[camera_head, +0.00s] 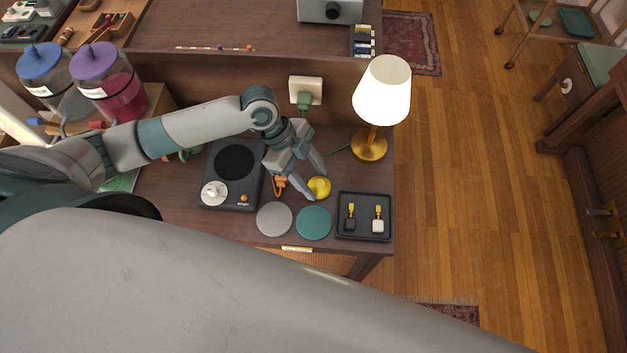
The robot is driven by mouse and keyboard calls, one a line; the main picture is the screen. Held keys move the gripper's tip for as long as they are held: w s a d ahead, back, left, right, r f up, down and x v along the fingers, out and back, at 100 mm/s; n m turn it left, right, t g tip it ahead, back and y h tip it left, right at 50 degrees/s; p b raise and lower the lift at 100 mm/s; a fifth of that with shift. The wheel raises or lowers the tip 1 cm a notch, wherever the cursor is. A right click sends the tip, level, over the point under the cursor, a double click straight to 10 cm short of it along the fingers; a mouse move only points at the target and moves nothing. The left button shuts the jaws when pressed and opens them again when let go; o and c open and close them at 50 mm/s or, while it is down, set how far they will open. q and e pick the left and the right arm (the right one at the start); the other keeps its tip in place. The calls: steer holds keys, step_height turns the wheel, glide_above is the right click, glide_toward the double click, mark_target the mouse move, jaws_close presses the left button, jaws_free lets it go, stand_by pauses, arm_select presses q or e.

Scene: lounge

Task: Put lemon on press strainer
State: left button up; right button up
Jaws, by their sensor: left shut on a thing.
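The lemon (319,188) is a small yellow round thing above the right part of the brown side table. My left gripper (317,184) reaches in from the left and is shut on the lemon, with its fingers on either side of it. I cannot tell whether the lemon touches the table. No press strainer can be clearly made out. A black appliance (249,184) with a dark round top and a white knob stands left of the gripper. An orange thing (279,184) is partly hidden behind the gripper. My right gripper is not in view.
A grey coaster (274,219) and a green coaster (314,223) lie at the table's front. A black tray (364,233) with two small items is to their right. A lit lamp (382,92) stands behind it. Two lidded jars (109,84) stand at the left.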

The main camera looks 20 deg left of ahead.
arm_select(q)
steer(key=shift+f, duration=0.2)
steer(key=o, duration=1)
steer(key=shift+o, duration=0.2)
steer(key=shift+r, duration=0.15)
steer(key=shift+a+r, duration=0.25)
steer(key=shift+r, duration=0.15)
steer(key=b+v, duration=0.3)
steer(key=v, duration=0.8)
steer(key=shift+d, duration=0.1)
